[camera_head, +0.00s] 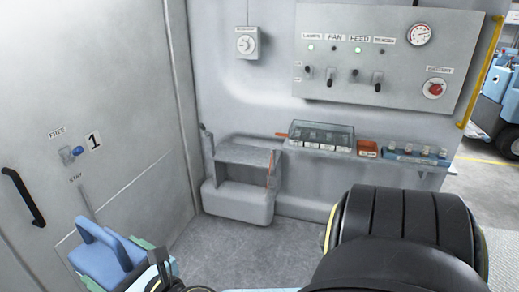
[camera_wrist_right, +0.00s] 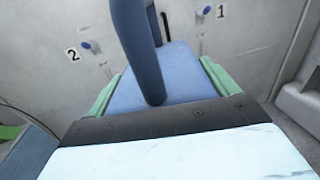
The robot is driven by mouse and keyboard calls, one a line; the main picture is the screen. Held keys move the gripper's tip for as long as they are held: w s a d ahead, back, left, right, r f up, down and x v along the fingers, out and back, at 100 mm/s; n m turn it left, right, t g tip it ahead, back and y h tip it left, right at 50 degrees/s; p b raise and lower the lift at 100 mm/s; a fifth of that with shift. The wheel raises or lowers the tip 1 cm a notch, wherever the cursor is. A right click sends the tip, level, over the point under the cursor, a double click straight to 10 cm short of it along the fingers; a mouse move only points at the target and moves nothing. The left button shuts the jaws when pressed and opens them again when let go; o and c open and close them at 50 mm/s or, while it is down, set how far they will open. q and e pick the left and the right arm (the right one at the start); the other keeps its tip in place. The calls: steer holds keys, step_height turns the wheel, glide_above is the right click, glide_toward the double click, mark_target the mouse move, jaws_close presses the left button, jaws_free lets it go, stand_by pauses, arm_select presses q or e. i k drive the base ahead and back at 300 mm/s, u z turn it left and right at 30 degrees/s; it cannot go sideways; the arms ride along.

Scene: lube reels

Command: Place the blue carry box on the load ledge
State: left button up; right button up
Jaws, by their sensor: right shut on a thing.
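The blue carry box (camera_head: 108,259), with a blue handle and green sides, is at the lower left in the head view, in front of the grey wall. It also shows in the right wrist view (camera_wrist_right: 180,72), where its handle rises toward the camera. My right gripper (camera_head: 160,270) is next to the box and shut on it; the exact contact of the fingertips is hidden. A grey stepped ledge (camera_head: 243,156) stands against the back wall, and a narrow shelf (camera_head: 325,151) runs right of it. I cannot tell which is the load ledge. My left gripper is not in view.
The narrow shelf carries a clear-lidded case (camera_head: 320,136), an orange box (camera_head: 368,148) and a blue rack (camera_head: 415,155). A control panel (camera_head: 390,58) hangs above. A black door handle (camera_head: 24,197) sticks out at left. The grey floor (camera_head: 225,245) before the stepped ledge is clear.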

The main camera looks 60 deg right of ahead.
mark_target(264, 155)
steer(key=z, duration=1)
steer(key=i, duration=1.3)
steer(key=z, duration=1.05)
steer(key=i, duration=2.15)
steer(key=z, duration=0.1)
